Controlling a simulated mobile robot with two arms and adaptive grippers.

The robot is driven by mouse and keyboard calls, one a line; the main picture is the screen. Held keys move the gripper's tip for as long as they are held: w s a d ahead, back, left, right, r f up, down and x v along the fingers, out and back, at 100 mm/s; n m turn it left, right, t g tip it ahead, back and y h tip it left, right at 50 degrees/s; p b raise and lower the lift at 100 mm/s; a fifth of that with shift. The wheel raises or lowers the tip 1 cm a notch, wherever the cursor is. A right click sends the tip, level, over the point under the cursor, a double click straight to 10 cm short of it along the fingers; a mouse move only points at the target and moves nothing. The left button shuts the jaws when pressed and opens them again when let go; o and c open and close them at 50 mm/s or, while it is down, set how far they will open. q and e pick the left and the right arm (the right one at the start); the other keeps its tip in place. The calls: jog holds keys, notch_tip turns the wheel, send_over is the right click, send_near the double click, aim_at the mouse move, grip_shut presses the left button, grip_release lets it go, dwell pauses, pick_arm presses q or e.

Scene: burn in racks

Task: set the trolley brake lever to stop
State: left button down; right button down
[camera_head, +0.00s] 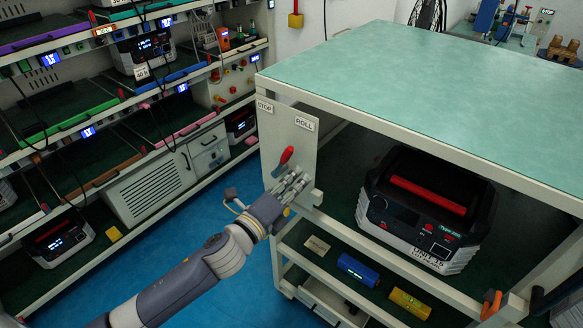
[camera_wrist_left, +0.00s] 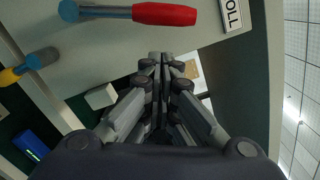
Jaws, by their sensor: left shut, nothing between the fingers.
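The trolley brake lever (camera_head: 286,156) has a red handle on a grey shaft and sits on the pale end plate (camera_head: 289,133) of the trolley. The plate carries a STOP label (camera_head: 264,106) at left and a ROLL label (camera_head: 304,123) at right. The lever points up and leans right, toward the ROLL side. In the left wrist view its red handle (camera_wrist_left: 165,14) lies across the top, its end near the partly cut-off ROLL label (camera_wrist_left: 232,16). My left gripper (camera_head: 301,181) is shut and empty, just below and right of the handle, apparently apart from it.
The trolley has a green top (camera_head: 430,85) and holds a black-and-white unit (camera_head: 425,212) with a red handle. Blue (camera_head: 358,269) and yellow (camera_head: 410,303) items lie on its lower shelf. Racks stand at left. Blue floor (camera_head: 215,225) between is clear apart from my arm.

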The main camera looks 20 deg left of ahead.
aim_at(287, 159)
pick_arm(q)
jog(key=shift+w+a+r, duration=0.25)
jog(key=shift+a, duration=0.2)
jog(key=shift+w+a+r, duration=0.2)
jog(key=shift+a, duration=0.2)
jog(key=shift+a+r+n+p, duration=0.25)
jog(key=shift+n+p, duration=0.15)
jog(key=shift+p, duration=0.15)
